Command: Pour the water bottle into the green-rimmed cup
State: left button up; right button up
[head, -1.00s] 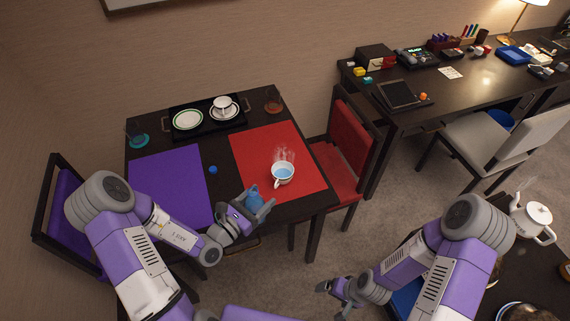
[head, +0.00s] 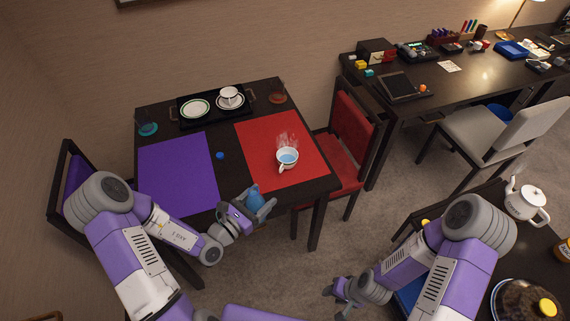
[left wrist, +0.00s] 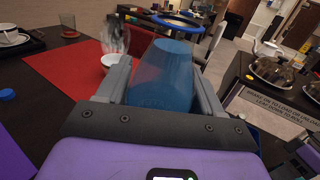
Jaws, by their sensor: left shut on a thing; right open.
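A blue translucent bottle (head: 255,194) is held in my left gripper (head: 262,207), which is shut on it at the table's near edge. The bottle also fills the middle of the left wrist view (left wrist: 166,72), between the two fingers. A white cup (head: 287,160) with blue liquid and rising steam stands on the red mat, beyond the bottle and a little right. Its rim colour is too small to tell. A second white cup (head: 231,95) sits on a saucer on the black tray. My right gripper (head: 331,289) is open and empty, low, away from the table.
The dark table has a purple mat (head: 178,172), a red mat (head: 262,132) and a small blue cap (head: 220,155) between them. The tray (head: 213,116) also holds a green-rimmed plate (head: 195,108). A red chair (head: 347,150) stands right. A teapot (head: 526,204) is far right.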

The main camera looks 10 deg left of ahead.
aim_at(287, 156)
jog(key=k, duration=0.95)
jog(key=z, duration=0.75)
jog(key=i, duration=1.3)
jog(key=u, duration=0.75)
jog(key=i, duration=0.55)
jog(key=u, duration=0.5)
